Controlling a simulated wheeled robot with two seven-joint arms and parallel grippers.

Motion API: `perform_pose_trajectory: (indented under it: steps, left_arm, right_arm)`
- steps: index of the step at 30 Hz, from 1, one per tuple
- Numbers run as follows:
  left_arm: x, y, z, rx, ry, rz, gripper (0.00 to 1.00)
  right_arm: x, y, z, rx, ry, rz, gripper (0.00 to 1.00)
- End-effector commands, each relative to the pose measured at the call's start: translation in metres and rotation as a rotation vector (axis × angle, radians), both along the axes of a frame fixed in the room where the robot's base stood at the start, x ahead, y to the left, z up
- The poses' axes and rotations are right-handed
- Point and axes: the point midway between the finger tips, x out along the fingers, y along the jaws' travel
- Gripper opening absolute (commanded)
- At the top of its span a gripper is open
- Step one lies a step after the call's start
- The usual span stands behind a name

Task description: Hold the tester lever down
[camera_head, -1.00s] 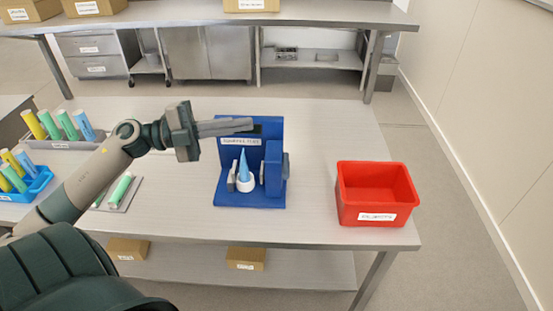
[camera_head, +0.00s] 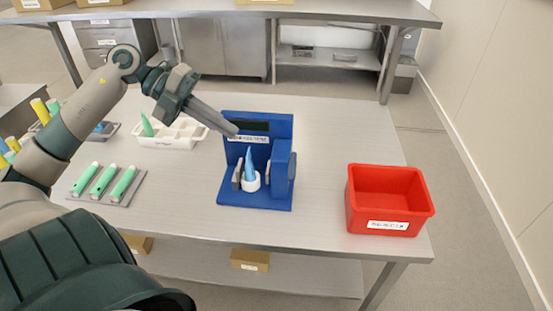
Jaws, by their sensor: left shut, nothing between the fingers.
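The blue tester (camera_head: 272,140) stands on the steel table with a white label on its back panel. A blue cone-shaped piece (camera_head: 250,166) sits upright in a white round holder (camera_head: 251,184) on its base, between grey side parts (camera_head: 237,174). I cannot make out for certain which part is the lever. My left gripper (camera_head: 232,130) is shut and empty. Its fingers slope down to the right, with the tips in front of the upper left of the tester's panel; I cannot tell whether they touch it. My right gripper is not in view.
A red bin (camera_head: 388,200) stands at the table's right. A white tray (camera_head: 180,133) with a green tube (camera_head: 147,126) is behind left. A grey plate (camera_head: 100,187) with green tubes lies front left. The table between tester and bin is clear.

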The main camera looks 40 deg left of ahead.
Motion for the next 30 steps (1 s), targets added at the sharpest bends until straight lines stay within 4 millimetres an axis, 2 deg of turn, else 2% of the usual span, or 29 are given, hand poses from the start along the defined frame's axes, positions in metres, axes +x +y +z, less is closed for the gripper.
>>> perform_pose_trajectory:
  steps: [11,30]
  left_arm:
    - [0.005,-0.011,-0.006,-0.002,0.0,-0.001,0.0]
    - [0.037,-0.079,-0.053,-0.005,-0.003,-0.001,0.0]
  right_arm:
    - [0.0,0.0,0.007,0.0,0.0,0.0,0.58]
    - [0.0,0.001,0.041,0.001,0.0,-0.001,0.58]
